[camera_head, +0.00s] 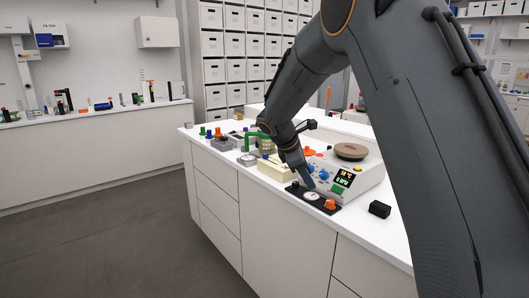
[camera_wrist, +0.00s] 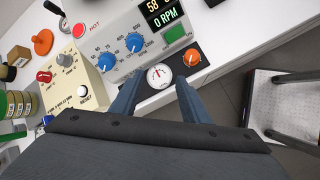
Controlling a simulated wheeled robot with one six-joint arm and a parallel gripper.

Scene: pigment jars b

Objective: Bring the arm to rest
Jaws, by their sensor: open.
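My gripper (camera_wrist: 155,100) is open in the wrist view, its two blue-grey fingers apart with nothing between them. Its fingertips lie on either side of a round white dial gauge (camera_wrist: 159,75) on a black panel, which has an orange knob (camera_wrist: 192,57). I cannot tell whether the fingers touch the panel. In the head view my gripper (camera_head: 308,182) is low over the bench front edge, just above the same black panel (camera_head: 322,203). My arm reaches across from the right and hides part of the bench.
A hotplate stirrer (camera_head: 345,177) with blue knobs and a display stands close behind the gripper. A cream box (camera_head: 272,171) is left of it, and a small black block (camera_head: 379,209) to the right. Jars and small items crowd the bench's left end. Open floor (camera_head: 120,230) lies left.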

